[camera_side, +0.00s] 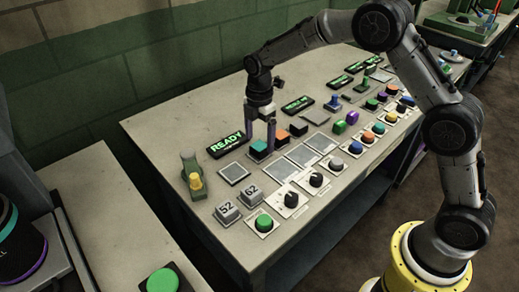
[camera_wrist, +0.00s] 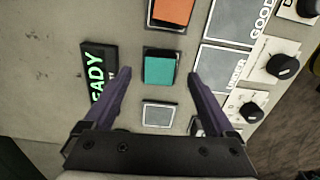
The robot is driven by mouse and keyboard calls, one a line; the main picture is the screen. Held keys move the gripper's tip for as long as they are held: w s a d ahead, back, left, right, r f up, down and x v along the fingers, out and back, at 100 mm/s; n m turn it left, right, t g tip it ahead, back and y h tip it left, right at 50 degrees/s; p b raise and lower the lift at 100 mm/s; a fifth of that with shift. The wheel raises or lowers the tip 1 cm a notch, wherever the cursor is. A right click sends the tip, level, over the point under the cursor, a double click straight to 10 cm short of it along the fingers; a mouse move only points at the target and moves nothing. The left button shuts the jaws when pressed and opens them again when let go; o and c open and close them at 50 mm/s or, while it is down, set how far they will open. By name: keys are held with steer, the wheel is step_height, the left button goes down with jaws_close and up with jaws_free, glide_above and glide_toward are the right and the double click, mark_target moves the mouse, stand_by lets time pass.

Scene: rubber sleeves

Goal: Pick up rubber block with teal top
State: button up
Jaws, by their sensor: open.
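The rubber block with a teal top (camera_wrist: 159,69) sits in a dark square holder on the bench. It lies between and a little beyond my gripper's fingertips (camera_wrist: 159,75) in the wrist view, with a gap on each side. In the side view the teal block (camera_side: 259,146) is partly hidden by my gripper (camera_side: 260,137), whose two purple fingers point down over it. My gripper is open and empty. Whether the fingertips have reached the block's height is hard to tell.
An orange-topped block (camera_wrist: 173,11) sits next to the teal one. A READY display (camera_wrist: 97,75) is on the left, and an empty grey square pad (camera_wrist: 158,114) is nearer. Grey panels (camera_wrist: 224,73) and black knobs (camera_wrist: 281,66) are to the right. Bare bench lies far left.

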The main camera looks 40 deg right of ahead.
mark_target(259, 146)
steer(key=shift+f, duration=1.5)
steer(key=shift+c, duration=0.3)
jaws_close()
